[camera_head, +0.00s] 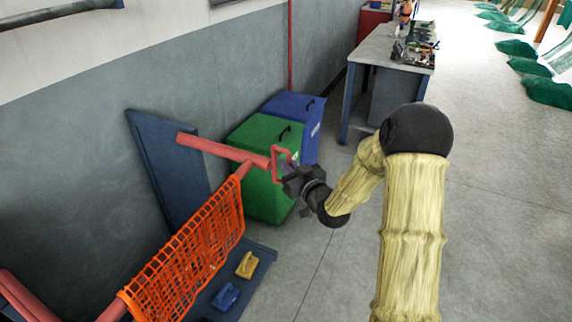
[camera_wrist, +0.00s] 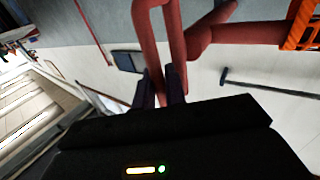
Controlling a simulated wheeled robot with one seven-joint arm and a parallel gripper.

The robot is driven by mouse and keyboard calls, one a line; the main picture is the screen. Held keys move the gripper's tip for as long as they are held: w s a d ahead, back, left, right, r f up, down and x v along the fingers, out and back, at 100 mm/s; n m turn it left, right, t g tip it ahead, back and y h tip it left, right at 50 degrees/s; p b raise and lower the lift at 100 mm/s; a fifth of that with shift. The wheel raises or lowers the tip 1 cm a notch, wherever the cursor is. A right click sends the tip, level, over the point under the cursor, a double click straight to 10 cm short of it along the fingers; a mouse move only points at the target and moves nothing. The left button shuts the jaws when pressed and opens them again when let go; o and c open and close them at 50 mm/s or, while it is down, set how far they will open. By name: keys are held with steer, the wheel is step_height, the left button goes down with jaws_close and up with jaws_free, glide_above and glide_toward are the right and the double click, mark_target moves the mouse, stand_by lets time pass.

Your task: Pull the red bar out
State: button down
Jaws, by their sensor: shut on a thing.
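The red bar (camera_head: 222,150) reaches out from a blue upright panel (camera_head: 165,165) and ends in a red loop handle (camera_head: 275,152). My gripper (camera_head: 289,180) is at this handle, shut on it. In the wrist view my gripper (camera_wrist: 165,88) has its two dark fingers on either side of the red handle (camera_wrist: 150,35), and the red bar (camera_wrist: 240,34) runs off to the right. An orange net (camera_head: 190,262) hangs on a red rail beside and below the bar. The exact contact of the fingers is small in the head view.
Green (camera_head: 262,165) and blue (camera_head: 300,118) bins stand behind the handle by the wall. A yellow block (camera_head: 247,265) and a blue block (camera_head: 226,296) lie on the blue base. A workbench (camera_head: 385,48) stands farther back.

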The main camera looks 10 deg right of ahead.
steer(key=shift+s+d, duration=0.1)
steer(key=shift+d, duration=0.05)
steer(key=c, duration=1.8)
jaws_free()
steer(key=shift+b+v, duration=7.4)
steer(key=shift+v, duration=1.25)
